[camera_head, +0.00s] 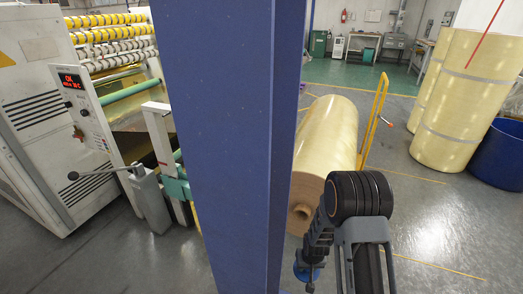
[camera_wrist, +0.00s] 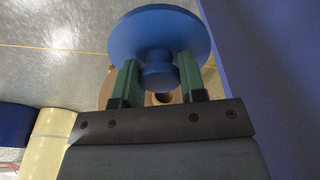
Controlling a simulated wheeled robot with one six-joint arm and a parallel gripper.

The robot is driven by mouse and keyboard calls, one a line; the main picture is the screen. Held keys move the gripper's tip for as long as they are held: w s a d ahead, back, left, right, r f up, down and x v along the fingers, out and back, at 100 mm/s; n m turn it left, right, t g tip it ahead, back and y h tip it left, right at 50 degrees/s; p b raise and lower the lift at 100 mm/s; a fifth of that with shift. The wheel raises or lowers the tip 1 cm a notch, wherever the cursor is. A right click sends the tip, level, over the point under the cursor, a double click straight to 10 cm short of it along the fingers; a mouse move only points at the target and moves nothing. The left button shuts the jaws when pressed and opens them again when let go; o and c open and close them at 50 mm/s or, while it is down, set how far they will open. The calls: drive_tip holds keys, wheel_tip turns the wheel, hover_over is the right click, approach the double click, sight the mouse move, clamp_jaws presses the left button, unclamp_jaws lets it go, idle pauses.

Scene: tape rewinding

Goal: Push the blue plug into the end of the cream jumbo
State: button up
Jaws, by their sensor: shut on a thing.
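The cream jumbo (camera_head: 333,135) lies on its side right of centre in the head view, its brown core end (camera_head: 300,212) facing me. The blue plug (camera_head: 303,272) shows low in that view, under my arm, below and apart from that end. In the wrist view the plug (camera_wrist: 158,32) is a round disc with a short hub. The green fingers of my gripper (camera_wrist: 158,68) are shut on the hub. Part of a brown ring and a dark hole (camera_wrist: 164,98) shows behind it, mostly hidden. In the head view the fingers are hard to make out.
A broad blue upright covers the middle of the head view. A machine (camera_head: 60,120) with a lever stands left. A yellow rail (camera_head: 377,115) stands beside the jumbo. Upright cream rolls (camera_head: 460,100) and a blue bin (camera_head: 500,155) stand right. Grey floor (camera_head: 420,220) is clear between.

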drive_tip(key=f+b, duration=0.3)
drive_tip(key=b, duration=0.1)
drive_tip(key=f+b, duration=0.3)
drive_tip(key=b, duration=0.1)
drive_tip(key=f+b, duration=0.3)
drive_tip(key=b, duration=0.1)
drive_tip(key=shift+w+f, duration=0.15)
drive_tip(key=shift+w, duration=0.2)
